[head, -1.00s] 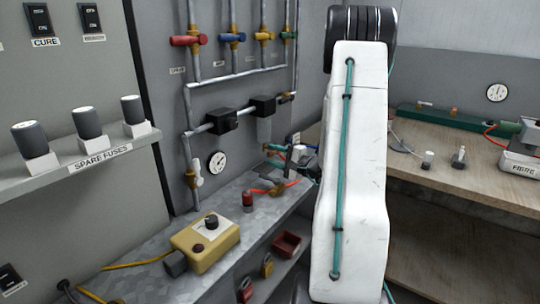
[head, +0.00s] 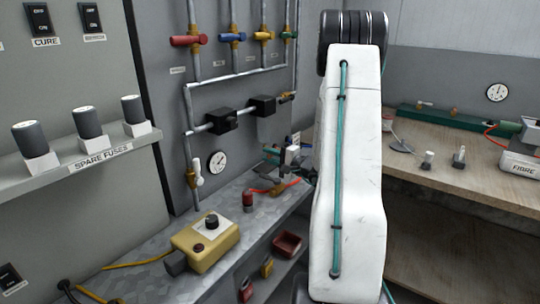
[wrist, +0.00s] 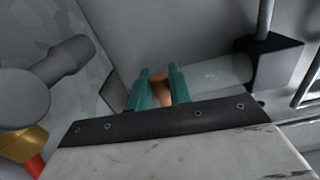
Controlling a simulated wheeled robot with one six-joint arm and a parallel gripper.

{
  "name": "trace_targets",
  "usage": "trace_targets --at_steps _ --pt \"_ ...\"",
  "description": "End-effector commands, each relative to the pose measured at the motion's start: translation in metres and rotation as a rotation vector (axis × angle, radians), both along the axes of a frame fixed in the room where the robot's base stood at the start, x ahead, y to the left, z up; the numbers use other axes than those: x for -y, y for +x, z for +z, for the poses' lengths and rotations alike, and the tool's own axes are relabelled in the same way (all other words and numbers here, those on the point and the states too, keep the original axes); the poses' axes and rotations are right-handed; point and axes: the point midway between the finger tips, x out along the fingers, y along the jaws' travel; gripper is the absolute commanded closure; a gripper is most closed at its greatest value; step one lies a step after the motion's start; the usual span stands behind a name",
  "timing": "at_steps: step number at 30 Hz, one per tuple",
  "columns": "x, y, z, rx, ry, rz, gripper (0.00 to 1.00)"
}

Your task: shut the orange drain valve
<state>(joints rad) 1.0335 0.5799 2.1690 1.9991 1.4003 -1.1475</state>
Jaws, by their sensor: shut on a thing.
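The orange drain valve (wrist: 160,90) shows in the wrist view at the end of a clear filter bowl (wrist: 215,77). My gripper (wrist: 161,80) has its two teal fingers on either side of the valve and is shut on it. Parts of the valve are hidden by the fingers. In the head view my gripper (head: 271,153) is below the right black pipe block (head: 262,105), partly hidden by my white arm. The valve itself cannot be made out clearly in the head view.
Red, blue, yellow and green handles (head: 187,41) sit on wall pipes above. A gauge (head: 217,162) and white lever (head: 198,173) are left of my gripper. A yellow control box (head: 206,241) and red-topped fitting (head: 248,199) stand on the metal shelf below.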

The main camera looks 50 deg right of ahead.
Motion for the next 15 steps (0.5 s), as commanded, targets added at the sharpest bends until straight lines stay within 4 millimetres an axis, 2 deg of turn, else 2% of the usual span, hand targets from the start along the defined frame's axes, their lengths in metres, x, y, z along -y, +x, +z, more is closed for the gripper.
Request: trace_targets --at_steps 5,13,14,15 --pt "0.0000 -0.0002 -0.0045 0.006 -0.080 0.000 1.00" --pt "-0.0001 -0.0005 -0.0052 0.004 -0.083 -0.001 1.00" --pt "-0.0001 -0.0005 -0.0053 0.004 -0.083 -0.001 0.71" --pt "-0.0001 -0.0005 -0.0052 0.004 -0.083 -0.001 0.60"
